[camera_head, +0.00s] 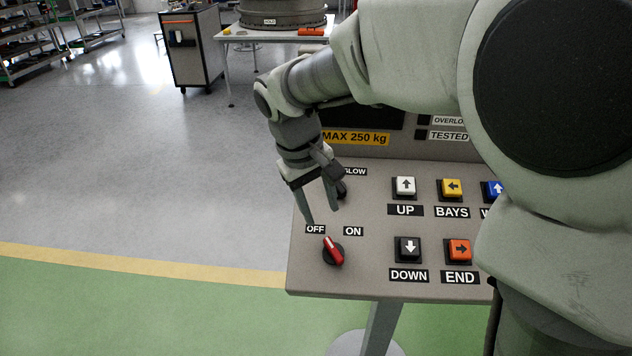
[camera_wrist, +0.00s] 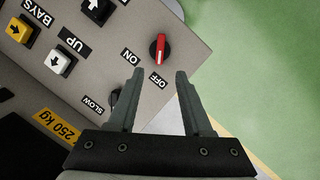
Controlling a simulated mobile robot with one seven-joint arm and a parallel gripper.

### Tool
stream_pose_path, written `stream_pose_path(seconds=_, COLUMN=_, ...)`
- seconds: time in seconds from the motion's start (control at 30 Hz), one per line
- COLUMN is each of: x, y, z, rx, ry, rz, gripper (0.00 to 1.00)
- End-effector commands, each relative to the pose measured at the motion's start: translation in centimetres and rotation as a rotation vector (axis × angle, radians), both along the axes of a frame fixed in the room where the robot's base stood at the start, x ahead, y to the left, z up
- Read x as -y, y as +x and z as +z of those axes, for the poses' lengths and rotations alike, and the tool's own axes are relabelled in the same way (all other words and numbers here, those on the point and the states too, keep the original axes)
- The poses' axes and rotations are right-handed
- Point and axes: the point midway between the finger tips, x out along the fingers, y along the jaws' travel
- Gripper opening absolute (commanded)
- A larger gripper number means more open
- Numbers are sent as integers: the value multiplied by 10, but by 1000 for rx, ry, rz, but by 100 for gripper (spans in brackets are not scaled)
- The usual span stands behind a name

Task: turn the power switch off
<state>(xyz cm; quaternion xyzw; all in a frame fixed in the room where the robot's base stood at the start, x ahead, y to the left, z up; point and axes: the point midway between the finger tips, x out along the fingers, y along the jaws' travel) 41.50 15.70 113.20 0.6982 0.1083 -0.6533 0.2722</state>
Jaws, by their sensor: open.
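The power switch (camera_head: 333,250) is a red-handled rotary knob on a black base at the front left of the sloped control panel (camera_head: 370,282). Its far end leans left, toward the OFF label (camera_head: 315,229) and away from the ON label (camera_head: 353,231). In the wrist view the red handle (camera_wrist: 160,48) also lines up with the OFF label (camera_wrist: 158,80). My gripper (camera_head: 321,214) is open and empty above the panel, just behind the switch. In the wrist view the switch lies beyond and between the fingertips (camera_wrist: 159,72), apart from them.
A black knob by the SLOW label (camera_head: 355,171) is partly hidden behind my gripper. Push buttons UP (camera_head: 405,186), DOWN (camera_head: 408,248), BAYS (camera_head: 452,188) and END (camera_head: 459,250) are to the right. Open floor (camera_head: 150,190) lies left of the panel.

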Motion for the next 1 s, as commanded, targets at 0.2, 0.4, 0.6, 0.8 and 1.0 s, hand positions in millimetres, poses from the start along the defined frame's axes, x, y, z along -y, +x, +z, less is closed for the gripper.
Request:
stream_pose_path(seconds=0.2, x=-7, y=-4, z=32, rx=2, ry=0, rz=2, gripper=50)
stream_pose_path(seconds=0.4, x=-8, y=-5, z=39, rx=-1, ry=-1, rz=2, gripper=50)
stream_pose_path(seconds=0.6, x=-8, y=-5, z=39, rx=0, ry=0, rz=2, gripper=50)
stream_pose_path(seconds=0.8, x=4, y=-11, z=46, rx=16, ry=17, rz=-22, gripper=50)
stream_pose_path(seconds=1.0, x=50, y=-39, z=66, rx=86, ry=89, rz=-118, gripper=50)
